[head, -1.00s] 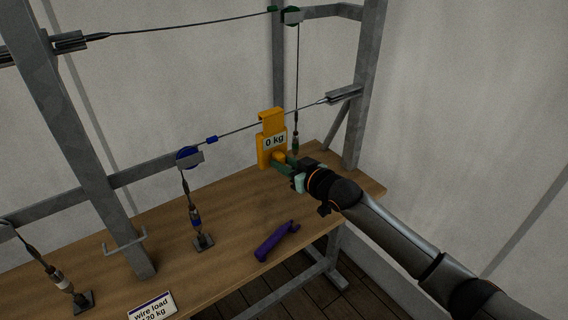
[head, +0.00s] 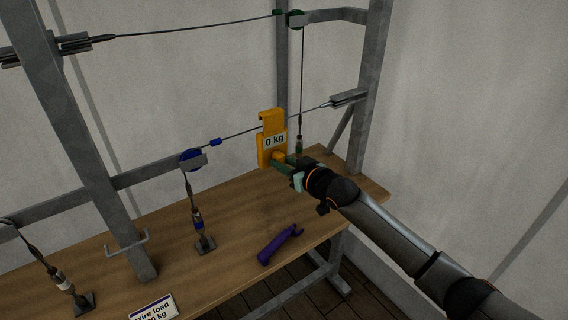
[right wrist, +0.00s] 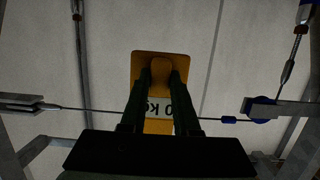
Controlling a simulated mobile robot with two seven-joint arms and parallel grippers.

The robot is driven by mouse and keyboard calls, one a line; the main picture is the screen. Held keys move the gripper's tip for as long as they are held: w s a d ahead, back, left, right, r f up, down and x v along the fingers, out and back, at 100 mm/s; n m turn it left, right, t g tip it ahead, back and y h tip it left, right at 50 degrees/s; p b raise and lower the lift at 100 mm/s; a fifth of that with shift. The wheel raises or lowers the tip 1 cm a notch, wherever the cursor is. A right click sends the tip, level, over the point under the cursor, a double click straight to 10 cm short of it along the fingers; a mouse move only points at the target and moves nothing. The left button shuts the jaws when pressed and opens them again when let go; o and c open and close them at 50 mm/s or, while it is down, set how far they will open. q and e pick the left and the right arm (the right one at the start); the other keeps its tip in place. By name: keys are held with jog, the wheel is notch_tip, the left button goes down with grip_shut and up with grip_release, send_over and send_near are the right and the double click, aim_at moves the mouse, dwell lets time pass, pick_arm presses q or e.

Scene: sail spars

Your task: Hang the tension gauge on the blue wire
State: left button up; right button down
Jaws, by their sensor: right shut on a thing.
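The tension gauge (head: 266,154) is a yellow plate with a hooked top and a "0 kg" label. My right gripper (head: 283,165) is shut on the gauge's round knob and holds it upright above the table. The right wrist view shows the fingers (right wrist: 160,95) on the knob of the gauge (right wrist: 145,68). The blue wire (head: 238,133) slopes up to the right, with a blue sleeve (head: 215,142) and a blue pulley (head: 190,159). The gauge's hook top stands above the wire's line and covers part of it. I cannot tell whether they touch. My left gripper is not in view.
The green-marked wire (head: 190,27) runs higher, over a green pulley (head: 296,19) and down behind the gauge's right. A purple tool (head: 279,245) lies on the wooden table (head: 240,225). A "wire load" sign (head: 153,308) stands at the front. Grey posts (head: 370,85) frame the bench.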

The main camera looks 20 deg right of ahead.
jog(key=shift+w+a+r, duration=0.1)
jog(key=shift+w+a, duration=0.05)
jog(key=shift+w, duration=0.2)
jog(key=shift+w+a+b, duration=0.1)
jog(key=shift+w+b, duration=0.25)
jog(key=shift+w+a, duration=0.1)
jog(key=shift+w, duration=0.1)
jog(key=shift+f+b, duration=0.8)
jog(key=shift+f, duration=0.7)
dwell(0.4)
jog(key=c, duration=0.8)
grip_release()
jog(key=shift+o, duration=1.1)
jog(key=shift+s+f, duration=0.1)
jog(key=shift+f, duration=0.05)
